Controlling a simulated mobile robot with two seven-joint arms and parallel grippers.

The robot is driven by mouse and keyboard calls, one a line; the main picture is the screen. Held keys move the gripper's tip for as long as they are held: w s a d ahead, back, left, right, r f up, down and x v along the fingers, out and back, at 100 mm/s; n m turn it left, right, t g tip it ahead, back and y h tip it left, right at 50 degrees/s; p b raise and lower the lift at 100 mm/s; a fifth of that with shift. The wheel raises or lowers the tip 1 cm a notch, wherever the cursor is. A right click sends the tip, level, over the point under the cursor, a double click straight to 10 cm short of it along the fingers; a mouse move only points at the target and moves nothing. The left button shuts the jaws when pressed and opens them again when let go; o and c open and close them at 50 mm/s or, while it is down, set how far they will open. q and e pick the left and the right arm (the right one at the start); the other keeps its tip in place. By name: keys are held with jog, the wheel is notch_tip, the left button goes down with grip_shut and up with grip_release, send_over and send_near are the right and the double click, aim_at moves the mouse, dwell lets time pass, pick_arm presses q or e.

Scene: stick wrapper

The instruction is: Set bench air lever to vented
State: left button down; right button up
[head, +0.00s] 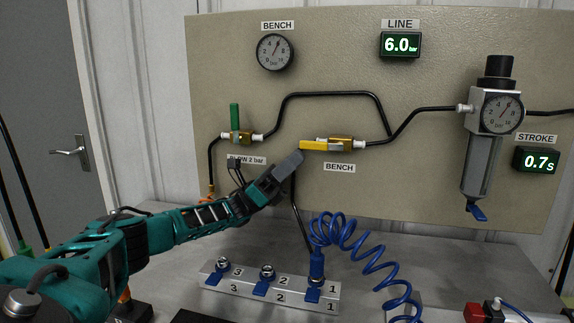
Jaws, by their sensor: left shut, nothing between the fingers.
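The bench air valve is a brass body (342,140) on the beige panel, above a "BENCH" label (339,168). Its yellow lever (320,146) lies about horizontal and points left from the valve. My left gripper (294,161) is shut and empty, with its fingertips at the lever's left end, slightly below it. I cannot tell whether they touch it. The bench gauge (275,52) at the upper left has its needle pointing up and slightly right. My right gripper is out of view.
A green-handled valve (235,118) stands left of the lever, with black pipes around it. The filter regulator (484,160) hangs at right; the line display (400,44) reads 6.0 bar. Below are a numbered manifold (212,281) and a blue coiled hose (376,250).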

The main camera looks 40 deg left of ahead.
pick_arm(q)
jog(key=shift+s+a+r+b, duration=0.1)
jog(key=shift+a+r+b, duration=0.1)
jog(key=shift+r+b, duration=0.35)
jog(key=shift+s+a+r+b, duration=0.1)
jog(key=shift+a+r+b, duration=0.1)
jog(key=shift+r, duration=0.6)
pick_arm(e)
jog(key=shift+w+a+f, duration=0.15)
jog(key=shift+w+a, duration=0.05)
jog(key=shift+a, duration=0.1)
pick_arm(q)
jog(key=shift+f, duration=0.1)
jog(key=b+v, duration=0.4)
jog(key=v, duration=0.8)
jog(key=shift+a+f, duration=0.2)
jog(key=shift+f, duration=0.1)
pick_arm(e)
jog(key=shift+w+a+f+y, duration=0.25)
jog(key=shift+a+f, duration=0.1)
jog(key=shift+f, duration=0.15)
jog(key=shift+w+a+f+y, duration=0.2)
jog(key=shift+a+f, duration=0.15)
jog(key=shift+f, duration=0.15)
pick_arm(q)
jog(key=shift+s, duration=0.15)
jog(key=shift+r, duration=0.15)
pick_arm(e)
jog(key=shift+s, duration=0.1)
